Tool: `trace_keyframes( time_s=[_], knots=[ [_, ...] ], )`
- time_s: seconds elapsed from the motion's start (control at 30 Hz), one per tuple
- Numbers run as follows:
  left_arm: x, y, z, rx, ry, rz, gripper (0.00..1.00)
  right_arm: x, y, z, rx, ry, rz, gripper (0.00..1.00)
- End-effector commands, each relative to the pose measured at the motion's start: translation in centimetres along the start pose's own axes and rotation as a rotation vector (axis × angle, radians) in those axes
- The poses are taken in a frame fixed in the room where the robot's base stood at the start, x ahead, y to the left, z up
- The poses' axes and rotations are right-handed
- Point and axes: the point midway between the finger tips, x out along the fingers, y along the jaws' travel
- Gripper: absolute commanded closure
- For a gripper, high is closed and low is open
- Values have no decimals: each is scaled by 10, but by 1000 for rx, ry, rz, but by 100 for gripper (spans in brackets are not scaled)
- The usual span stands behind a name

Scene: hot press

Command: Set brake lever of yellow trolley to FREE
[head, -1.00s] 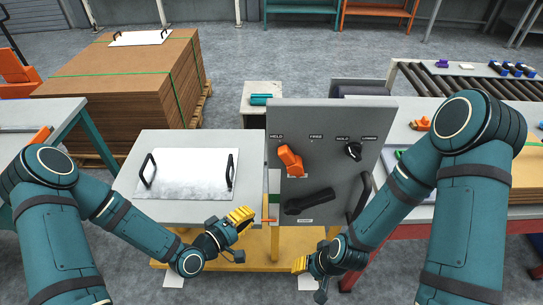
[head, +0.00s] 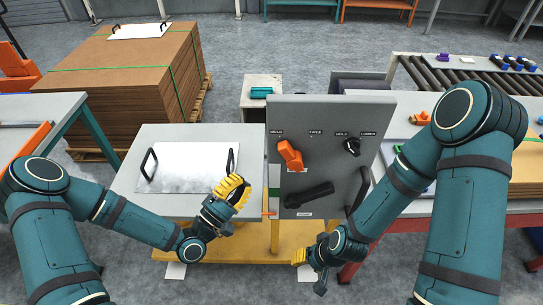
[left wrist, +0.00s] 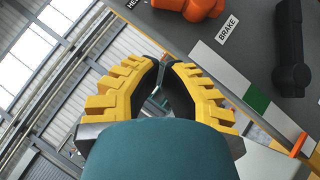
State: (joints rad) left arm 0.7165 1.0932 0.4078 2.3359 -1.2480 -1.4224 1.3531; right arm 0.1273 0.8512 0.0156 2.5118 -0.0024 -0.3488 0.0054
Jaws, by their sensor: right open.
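The orange brake lever (head: 290,155) is on the grey upright panel (head: 325,112). Its upper end leans up and left toward the HELD label (head: 276,132); the FREE label (head: 315,133) is to its right. In the left wrist view the lever (left wrist: 200,7) is partly cut off at the top, with the BRAKE label (left wrist: 229,27) beside it. My left gripper (head: 238,186) is left of the panel, below and left of the lever, apart from it. Its yellow fingers have their tips nearly together (left wrist: 165,62), with nothing visible between them. My right gripper (head: 300,257) is open below the panel.
A black HOLD/LOWER knob (head: 352,147) and a lower black lever (head: 309,195) are on the panel. The trolley top (head: 180,134) carries a white plate (head: 190,170) with two black handles. A roller conveyor (head: 470,75) stands at the right rear.

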Motion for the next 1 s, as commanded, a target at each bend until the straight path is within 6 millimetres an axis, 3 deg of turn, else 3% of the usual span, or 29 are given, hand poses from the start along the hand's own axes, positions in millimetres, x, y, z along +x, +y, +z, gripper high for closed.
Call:
trace_keyframes(
  time_s=[0.4, 0.7, 1.0],
  knots=[
    [80, 0, 7, -1, -5, -1, 100, -2, -1, 0, 0, -1, 0, 53],
    [99, 0, 27, 2, -1, 0, 100, -4, -1, 0, 0, -2, 0, 53],
    [101, 0, 28, 2, 0, -1, 100, -4, -1, 0, 0, -2, 0, 53]
  ],
)
